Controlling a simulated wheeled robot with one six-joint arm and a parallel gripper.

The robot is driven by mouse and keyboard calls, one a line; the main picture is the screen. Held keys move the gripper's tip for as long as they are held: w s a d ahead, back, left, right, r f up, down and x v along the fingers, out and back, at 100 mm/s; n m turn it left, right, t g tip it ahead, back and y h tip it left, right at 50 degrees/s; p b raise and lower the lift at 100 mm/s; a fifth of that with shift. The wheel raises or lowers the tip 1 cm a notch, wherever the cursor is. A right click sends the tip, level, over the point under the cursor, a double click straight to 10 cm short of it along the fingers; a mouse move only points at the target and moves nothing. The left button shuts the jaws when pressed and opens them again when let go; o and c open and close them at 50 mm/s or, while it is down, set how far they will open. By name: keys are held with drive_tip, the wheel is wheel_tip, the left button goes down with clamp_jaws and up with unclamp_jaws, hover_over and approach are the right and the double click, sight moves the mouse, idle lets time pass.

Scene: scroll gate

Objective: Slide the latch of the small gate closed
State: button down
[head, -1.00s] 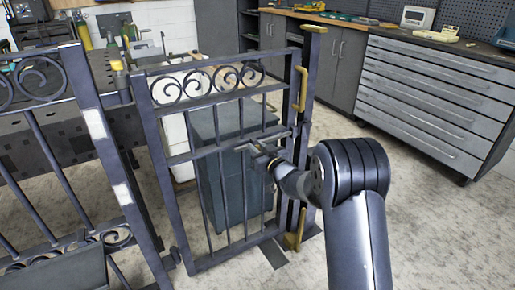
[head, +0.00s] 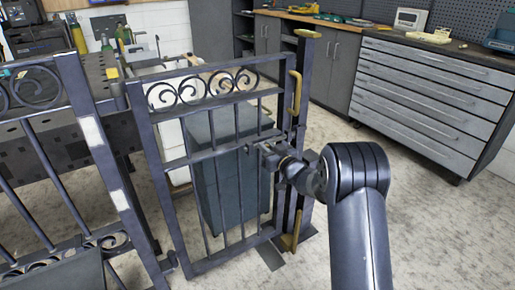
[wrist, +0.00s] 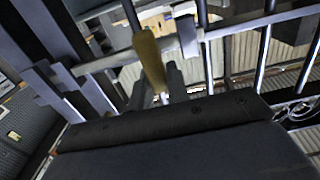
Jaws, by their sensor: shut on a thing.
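The small gate (head: 157,157) is a dark metal frame with scrolls on top, standing upright beside its post (head: 303,80). The latch bar (head: 231,147) runs across the gate at mid height towards the post; in the wrist view a grey bar (wrist: 242,26) crosses the gate's uprights. A brass-coloured latch handle (wrist: 149,58) sticks out in the wrist view. My gripper (head: 262,149) is at the gate's right half, at latch height. In the wrist view my gripper (wrist: 158,92) is shut on the latch handle. The latch's tip at the post cannot be made out clearly.
A larger scrolled gate panel (head: 93,135) stands at the left. A grey cabinet (head: 222,175) is behind the gate. A drawer chest (head: 430,95) stands at the right, with open floor before it.

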drive_tip(key=shift+w+d, duration=0.15)
drive_tip(key=shift+d, duration=0.05)
drive_tip(key=c, duration=1.4)
unclamp_jaws()
drive_tip(key=shift+d, duration=0.1)
drive_tip(key=shift+o, duration=0.2)
drive_tip(key=p+v, duration=0.1)
drive_tip(key=v, duration=0.9)
drive_tip(key=shift+s+d, duration=0.2)
drive_tip(key=shift+s, duration=0.15)
drive_tip(key=b+x, duration=0.1)
drive_tip(key=x, duration=1)
drive_tip(key=shift+s+a+b, duration=0.3)
drive_tip(key=shift+s+a, duration=0.2)
drive_tip(key=shift+a, duration=0.15)
